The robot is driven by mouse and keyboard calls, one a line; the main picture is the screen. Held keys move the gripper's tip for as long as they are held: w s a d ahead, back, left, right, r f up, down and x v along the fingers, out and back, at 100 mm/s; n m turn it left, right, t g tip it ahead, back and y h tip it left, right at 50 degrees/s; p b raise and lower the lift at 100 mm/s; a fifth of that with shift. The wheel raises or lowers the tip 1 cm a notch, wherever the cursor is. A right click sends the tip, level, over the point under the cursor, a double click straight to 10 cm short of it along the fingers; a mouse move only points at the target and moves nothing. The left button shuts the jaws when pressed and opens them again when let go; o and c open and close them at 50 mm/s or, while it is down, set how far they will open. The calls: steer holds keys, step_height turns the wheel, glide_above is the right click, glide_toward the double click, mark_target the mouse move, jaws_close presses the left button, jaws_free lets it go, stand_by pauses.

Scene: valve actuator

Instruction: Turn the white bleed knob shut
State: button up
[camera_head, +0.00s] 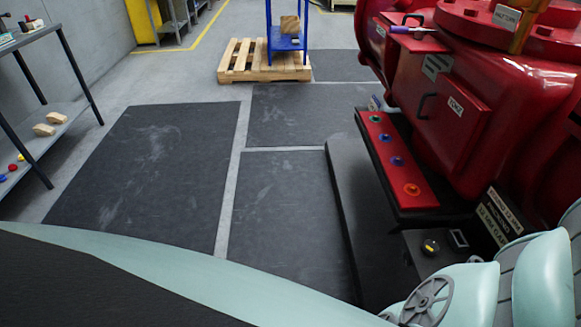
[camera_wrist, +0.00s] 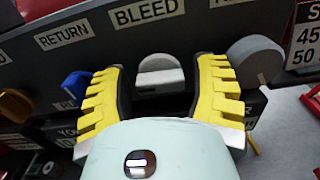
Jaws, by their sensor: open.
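In the wrist view the white bleed knob (camera_wrist: 160,74) sits on a dark panel, below a label reading BLEED (camera_wrist: 147,13). It looks pale grey-white, with a raised rounded grip. My gripper (camera_wrist: 159,68) is open, with one yellow ribbed finger to the left of the knob and the other to its right. Small gaps seem to show between the fingers and the knob; I cannot tell whether either finger touches. The knob's lower part is partly hidden by my gripper's body. I cannot make out this knob or my gripper in the head view.
In the wrist view a blue knob (camera_wrist: 77,84) is close left of my gripper, and a larger grey knob (camera_wrist: 256,61) is close right. A gold knob (camera_wrist: 15,104) is at the far left. The head view shows a red actuator (camera_head: 500,85) and open floor mats (camera_head: 150,160).

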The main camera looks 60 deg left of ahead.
steer(key=shift+c, duration=0.2)
steer(key=c, duration=0.9)
